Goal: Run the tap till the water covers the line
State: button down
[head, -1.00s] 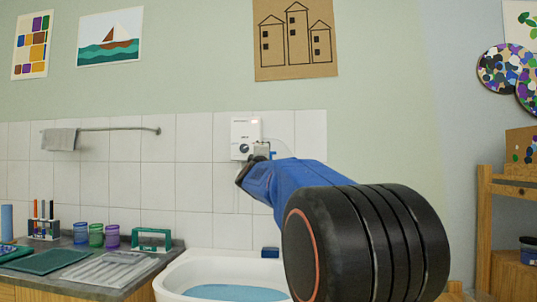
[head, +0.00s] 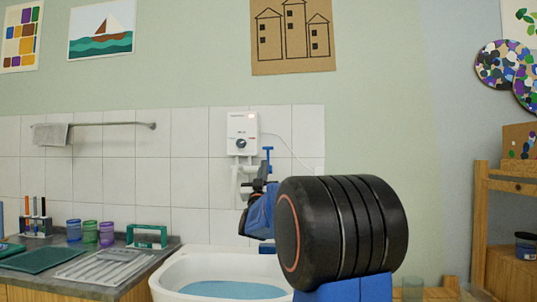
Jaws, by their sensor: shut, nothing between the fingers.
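A white basin (head: 180,270) stands below the wall, with blue water (head: 233,289) in it. No line shows on the part of the basin in view. A white heater box (head: 242,124) with a dark knob (head: 242,144) is on the tiles above. White pipework (head: 243,175) hangs below it, and a blue T-shaped handle (head: 268,154) stands to its right. My gripper (head: 249,222) is shut and empty, in front of the pipework and below the handle. My arm hides part of the basin's right side. I cannot see a stream of water or the spout clearly.
Left of the basin, a counter (head: 150,282) holds a ribbed white tray (head: 108,268), a green mat (head: 42,259), several coloured cups (head: 90,232) and a green rack (head: 146,236). A towel rail (head: 115,124) is on the wall. Wooden shelving (head: 482,225) stands at the right.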

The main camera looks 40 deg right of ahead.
jog(key=w+d+r+m, duration=0.1)
jog(key=w+d+r, duration=0.4)
jog(key=w+d, duration=0.2)
jog(key=shift+w+d+r+t, duration=0.3)
jog(key=shift+d+r, duration=0.1)
jog(key=shift+d, duration=0.3)
jog(key=shift+w+d+r, duration=0.35)
jog(key=shift+w+d, duration=0.05)
jog(key=shift+d, duration=0.1)
dwell(0.3)
